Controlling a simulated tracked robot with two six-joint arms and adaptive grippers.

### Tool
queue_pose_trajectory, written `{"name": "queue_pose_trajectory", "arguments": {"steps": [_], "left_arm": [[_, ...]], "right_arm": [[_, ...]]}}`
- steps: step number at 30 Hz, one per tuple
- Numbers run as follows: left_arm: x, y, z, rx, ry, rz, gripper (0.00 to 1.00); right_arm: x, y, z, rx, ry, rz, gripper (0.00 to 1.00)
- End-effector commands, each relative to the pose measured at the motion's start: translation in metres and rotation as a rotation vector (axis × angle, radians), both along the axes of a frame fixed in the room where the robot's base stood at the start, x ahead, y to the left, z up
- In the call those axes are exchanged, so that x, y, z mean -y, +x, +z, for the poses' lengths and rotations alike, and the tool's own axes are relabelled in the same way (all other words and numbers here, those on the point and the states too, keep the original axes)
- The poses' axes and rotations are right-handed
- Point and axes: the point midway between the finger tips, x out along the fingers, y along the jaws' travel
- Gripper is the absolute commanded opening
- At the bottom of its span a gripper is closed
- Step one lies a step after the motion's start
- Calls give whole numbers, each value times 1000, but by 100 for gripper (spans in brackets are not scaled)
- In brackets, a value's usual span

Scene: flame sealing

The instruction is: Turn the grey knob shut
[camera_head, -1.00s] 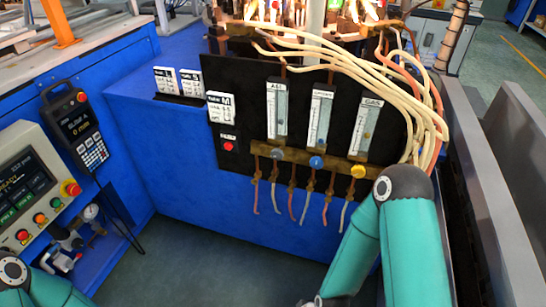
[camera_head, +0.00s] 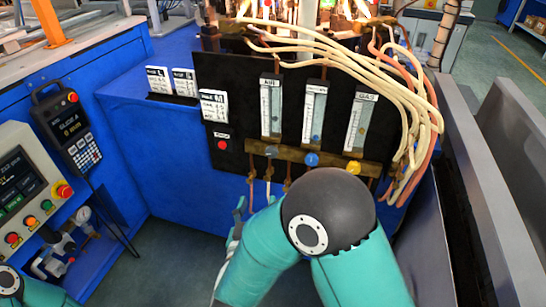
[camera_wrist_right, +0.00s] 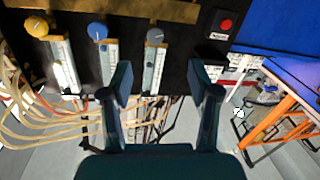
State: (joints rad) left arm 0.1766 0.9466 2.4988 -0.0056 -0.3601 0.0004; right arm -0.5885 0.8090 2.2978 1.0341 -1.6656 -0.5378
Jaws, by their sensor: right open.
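The grey knob (camera_head: 271,151) sits on the brass bar of the black panel, below the left flowmeter tube. Blue (camera_head: 311,159) and yellow (camera_head: 353,167) knobs are to its right. In the right wrist view, which is upside down, the grey knob (camera_wrist_right: 154,36) lies ahead of and between the open fingers of my right gripper (camera_wrist_right: 160,72), apart from them. In the head view that gripper (camera_head: 239,212) is below and left of the grey knob, mostly hidden by my arm. My left gripper is out of view.
A red button (camera_head: 222,144) is on the panel, left of the knob. Pale hoses (camera_head: 420,120) loop down the panel's right side, and thin tubes hang under the brass bar. Burner flames are above. A control console (camera_head: 25,180) stands at left.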

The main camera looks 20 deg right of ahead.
Motion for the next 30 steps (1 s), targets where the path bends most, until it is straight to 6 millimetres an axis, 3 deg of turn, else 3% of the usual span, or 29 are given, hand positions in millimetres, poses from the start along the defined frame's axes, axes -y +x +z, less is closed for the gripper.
{"name": "queue_pose_trajectory", "arguments": {"steps": [3,8,24,30], "left_arm": [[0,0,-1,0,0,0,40],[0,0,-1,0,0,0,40],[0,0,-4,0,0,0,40],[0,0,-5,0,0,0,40]], "right_arm": [[2,-1,13,34,-27,-29,61],[12,14,13,35,-28,-35,61],[63,112,12,35,-27,-32,61],[75,136,12,33,-27,-30,61]]}}
